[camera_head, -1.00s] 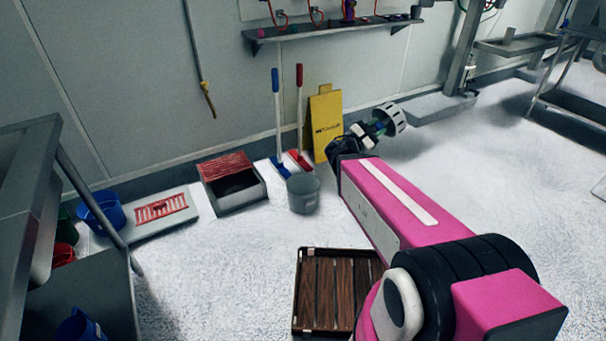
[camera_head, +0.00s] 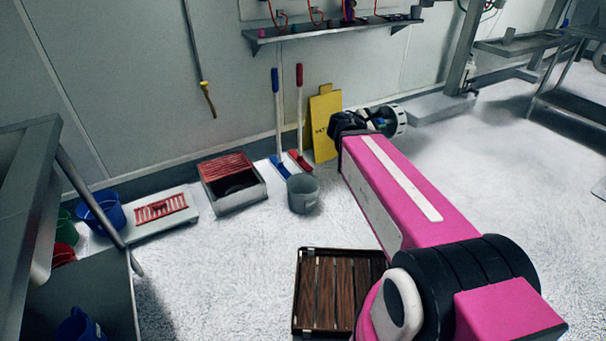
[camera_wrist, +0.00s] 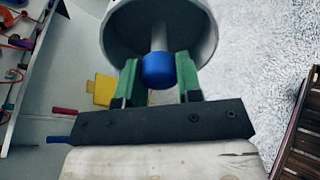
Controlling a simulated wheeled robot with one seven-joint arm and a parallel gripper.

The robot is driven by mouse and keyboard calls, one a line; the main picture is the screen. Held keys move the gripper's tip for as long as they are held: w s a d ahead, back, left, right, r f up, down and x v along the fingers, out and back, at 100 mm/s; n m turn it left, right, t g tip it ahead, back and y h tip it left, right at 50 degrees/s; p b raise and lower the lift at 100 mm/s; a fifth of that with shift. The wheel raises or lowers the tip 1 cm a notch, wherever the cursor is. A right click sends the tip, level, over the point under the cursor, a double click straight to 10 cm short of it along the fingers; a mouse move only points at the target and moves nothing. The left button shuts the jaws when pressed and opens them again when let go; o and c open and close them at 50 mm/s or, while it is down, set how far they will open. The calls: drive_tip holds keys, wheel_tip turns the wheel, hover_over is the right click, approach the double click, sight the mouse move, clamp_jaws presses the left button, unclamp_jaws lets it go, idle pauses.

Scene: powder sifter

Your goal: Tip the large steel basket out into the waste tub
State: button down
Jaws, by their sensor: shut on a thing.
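My gripper (camera_head: 379,122) is at the end of my pink arm, in front of the back wall. In the wrist view its two green fingers (camera_wrist: 157,66) are closed around a blue-ended handle. The handle joins a round, pale grey steel basket (camera_wrist: 205,32), which also shows at the arm's end in the head view (camera_head: 400,121). The basket is held in the air on its side; its contents cannot be made out. A round grey tub (camera_head: 302,194), likely the waste tub, stands on the floor left of and below the basket.
A yellow sign (camera_head: 323,118), a blue-handled tool (camera_head: 276,115) and a red-handled tool (camera_head: 300,110) stand by the wall. A grey box with a red grating (camera_head: 228,168) is left of the tub. A wooden-slatted crate (camera_head: 325,292) is in front. Floor to the right is open.

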sight(380, 119)
drive_tip(key=shift+r+g+y, duration=0.55)
drive_tip(key=shift+g+y, duration=0.25)
drive_tip(key=shift+y, duration=0.3)
drive_tip(key=shift+r+g+y, duration=0.5)
drive_tip(key=shift+g+y, duration=0.3)
drive_tip(key=shift+y, duration=0.3)
drive_tip(key=g+y, duration=0.1)
drive_tip(key=r+g+y, duration=0.1)
drive_tip(key=shift+w+d+r+y, duration=0.1)
drive_tip(key=shift+w+r+y, duration=0.1)
drive_tip(key=shift+y, duration=0.2)
drive_tip(key=shift+s+r+g+y, duration=0.15)
drive_tip(key=shift+r+g+y, duration=0.2)
drive_tip(key=shift+g+y, duration=0.4)
drive_tip(key=g+y, duration=0.1)
drive_tip(key=r+g+y, duration=0.1)
drive_tip(key=y, duration=0.1)
drive_tip(key=shift+r+m, duration=0.2)
drive_tip(key=shift+m, duration=0.1)
drive_tip(key=shift+r+g+y, duration=0.25)
drive_tip(key=shift+g+y, duration=0.2)
drive_tip(key=shift+y, duration=0.4)
